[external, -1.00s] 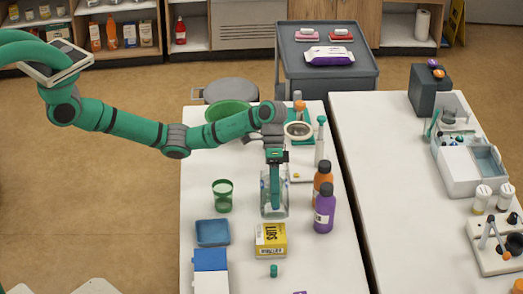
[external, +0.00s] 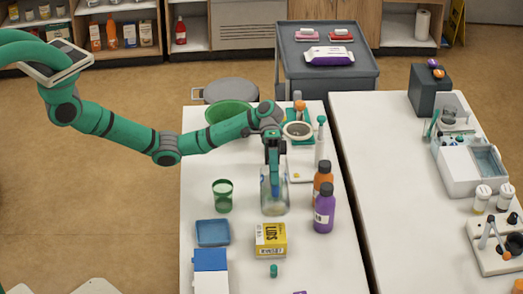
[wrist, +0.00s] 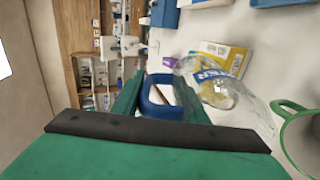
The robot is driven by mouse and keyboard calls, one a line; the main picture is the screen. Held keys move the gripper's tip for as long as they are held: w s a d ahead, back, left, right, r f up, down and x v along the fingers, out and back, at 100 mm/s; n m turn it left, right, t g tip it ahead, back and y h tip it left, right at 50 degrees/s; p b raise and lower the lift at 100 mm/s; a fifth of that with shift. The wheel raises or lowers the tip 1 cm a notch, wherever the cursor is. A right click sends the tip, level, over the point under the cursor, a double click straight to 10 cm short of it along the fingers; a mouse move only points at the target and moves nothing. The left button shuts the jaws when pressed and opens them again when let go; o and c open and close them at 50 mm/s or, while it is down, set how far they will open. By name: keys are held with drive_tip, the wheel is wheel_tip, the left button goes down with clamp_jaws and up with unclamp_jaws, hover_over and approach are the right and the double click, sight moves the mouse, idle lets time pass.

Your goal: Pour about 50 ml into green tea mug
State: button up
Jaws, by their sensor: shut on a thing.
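The green mug (external: 223,195) stands upright on the white table, left of a clear glass jug (external: 275,203). In the wrist view the mug (wrist: 301,120) shows at the right edge, with its green handle. The jug (wrist: 245,105) has a blue and white label and a blue loop handle (wrist: 150,100). My gripper (external: 274,178) is at the jug from above, its fingers shut on the blue handle. The jug looks upright and close to the tabletop; I cannot tell whether it touches. The liquid level in the jug and the mug's inside are not clear.
A yellow LIDS box (external: 271,239) is in front of the jug. An orange bottle (external: 322,184) and a purple bottle (external: 324,212) stand to its right. A blue tray (external: 213,233) is in front of the mug. A green bowl (external: 228,108) is at the back.

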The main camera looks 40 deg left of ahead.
drive_tip(key=shift+w+a+f+h, duration=0.15)
drive_tip(key=shift+a+f+h, duration=0.05)
drive_tip(key=shift+h, duration=0.1)
drive_tip(key=shift+w+a+r, duration=0.1)
drive_tip(key=shift+w+r, duration=0.05)
drive_tip(key=shift+w+a+r+g+h, duration=0.6)
drive_tip(key=shift+w+a+r+g, duration=0.1)
drive_tip(key=shift+w+a, duration=0.2)
drive_tip(key=shift+s+d+r, duration=0.1)
idle(0.5)
drive_tip(key=shift+w+a+r+g+h, duration=0.25)
drive_tip(key=shift+w+r+g+h, duration=0.05)
drive_tip(key=shift+g+h, duration=0.1)
idle(1.6)
